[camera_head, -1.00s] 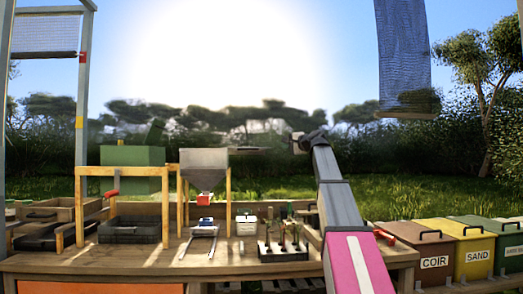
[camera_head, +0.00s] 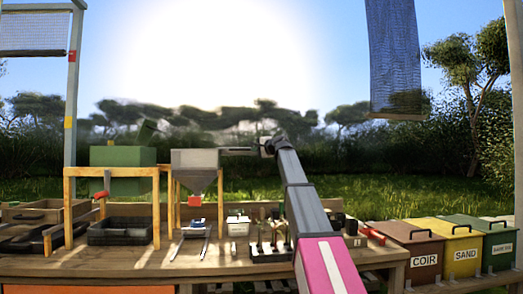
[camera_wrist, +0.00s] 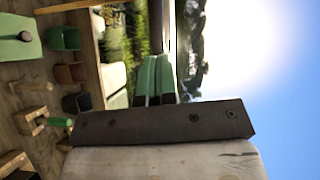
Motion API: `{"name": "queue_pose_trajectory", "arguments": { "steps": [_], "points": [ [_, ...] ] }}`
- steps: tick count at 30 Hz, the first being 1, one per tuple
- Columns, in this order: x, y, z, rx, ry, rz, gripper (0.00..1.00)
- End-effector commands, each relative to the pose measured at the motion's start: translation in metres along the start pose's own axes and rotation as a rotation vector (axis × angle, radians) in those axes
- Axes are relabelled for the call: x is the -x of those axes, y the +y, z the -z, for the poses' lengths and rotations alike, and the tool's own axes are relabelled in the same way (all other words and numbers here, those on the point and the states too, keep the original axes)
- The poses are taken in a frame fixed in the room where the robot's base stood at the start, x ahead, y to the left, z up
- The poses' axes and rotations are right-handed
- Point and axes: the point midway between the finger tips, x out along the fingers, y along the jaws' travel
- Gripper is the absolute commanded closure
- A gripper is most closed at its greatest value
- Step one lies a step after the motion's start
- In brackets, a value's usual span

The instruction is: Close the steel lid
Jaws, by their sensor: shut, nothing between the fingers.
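The steel hopper (camera_head: 195,160) is a grey funnel with a red outlet, held in a wooden frame. A thin, flat plate, which looks like the steel lid (camera_head: 236,150), sticks out level from the hopper's right rim, to the side of its top. My gripper (camera_head: 266,147) is at the lid's right end, at about the same height. I cannot tell whether they touch. In the wrist view, my two green fingers (camera_wrist: 154,74) are together with nothing between them. A narrow grey strip beyond the fingertips may be the lid's edge, but I cannot be sure.
A black tray (camera_head: 120,231), a white container (camera_head: 238,225) and seedlings in a dark tray (camera_head: 268,245) are on the bench below. Labelled bins (camera_head: 424,255) stand at right. Open air surrounds my gripper above the bench.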

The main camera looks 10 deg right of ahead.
Motion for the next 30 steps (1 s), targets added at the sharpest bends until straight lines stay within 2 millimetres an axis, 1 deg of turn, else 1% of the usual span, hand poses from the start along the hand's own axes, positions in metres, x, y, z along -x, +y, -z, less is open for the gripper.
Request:
{"name": "queue_pose_trajectory", "arguments": {
  "steps": [12, 17, 20, 23, 30],
  "points": [
    [-0.002, 0.0, -0.002, 0.0, 0.0, 0.0, 1.0],
    [-0.008, -0.001, -0.011, 0.0, -0.002, 0.0, 1.0],
    [-0.018, -0.003, -0.025, 0.001, -0.003, 0.0, 1.0],
    [-0.032, -0.006, -0.044, 0.0, -0.004, 0.0, 1.0],
    [-0.075, -0.014, -0.102, 0.001, -0.004, 0.0, 1.0]
  ]
}}
